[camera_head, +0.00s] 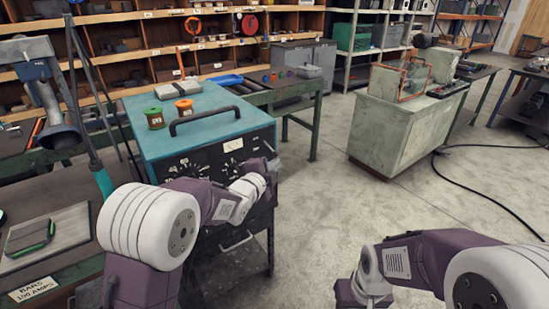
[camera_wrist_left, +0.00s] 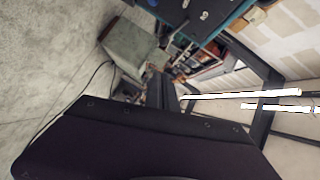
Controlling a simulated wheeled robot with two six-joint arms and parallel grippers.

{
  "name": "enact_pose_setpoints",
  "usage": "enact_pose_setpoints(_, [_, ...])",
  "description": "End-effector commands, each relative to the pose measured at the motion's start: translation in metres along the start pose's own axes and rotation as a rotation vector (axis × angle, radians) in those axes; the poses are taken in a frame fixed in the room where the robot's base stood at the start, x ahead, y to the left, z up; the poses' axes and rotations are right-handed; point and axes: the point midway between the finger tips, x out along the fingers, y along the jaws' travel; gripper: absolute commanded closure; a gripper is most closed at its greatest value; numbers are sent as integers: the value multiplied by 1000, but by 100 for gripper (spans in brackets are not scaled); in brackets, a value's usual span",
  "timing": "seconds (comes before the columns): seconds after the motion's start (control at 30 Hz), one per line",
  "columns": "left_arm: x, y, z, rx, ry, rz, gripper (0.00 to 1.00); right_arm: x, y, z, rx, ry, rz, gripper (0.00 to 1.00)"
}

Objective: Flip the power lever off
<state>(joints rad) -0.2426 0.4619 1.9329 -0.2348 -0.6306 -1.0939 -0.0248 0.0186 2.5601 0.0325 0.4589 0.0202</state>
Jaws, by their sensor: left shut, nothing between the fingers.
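A teal machine (camera_head: 205,118) stands left of centre in the head view, with a dark front panel (camera_head: 190,165) of dials and knobs and a black handle on top. The same panel appears tilted at the top of the left wrist view (camera_wrist_left: 185,12). I cannot pick out the power lever; my left arm covers part of the panel. My left gripper (camera_head: 273,164) is small and dark, shut and empty, at the panel's right edge. I cannot tell whether it touches the machine. My right arm comes in at lower right, and its fingers are out of frame.
Two spools, green (camera_head: 154,118) and orange (camera_head: 185,108), and a white-grey box (camera_head: 178,89) sit on the machine's top. A green-framed bench (camera_head: 290,88) stands behind it. A grey cabinet (camera_head: 405,125) stands to the right, with open floor between.

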Motion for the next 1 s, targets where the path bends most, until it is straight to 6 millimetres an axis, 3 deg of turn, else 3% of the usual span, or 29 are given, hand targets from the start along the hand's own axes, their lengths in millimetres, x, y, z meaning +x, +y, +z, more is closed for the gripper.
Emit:
enact_pose_setpoints(0.2, [47,-1,-1,0,0,2,100,-11,0,-1,0,0,0,64])
enact_pose_setpoints(0.4, [69,-1,21,0,-3,1,100,-18,0,-2,0,0,0,64])
enact_pose_setpoints(0.87, [76,1,29,-1,-1,1,100,-19,0,-2,0,0,0,64])
enact_pose_setpoints(1.0, [77,5,30,8,-1,-5,100,-10,0,-1,0,0,0,64])
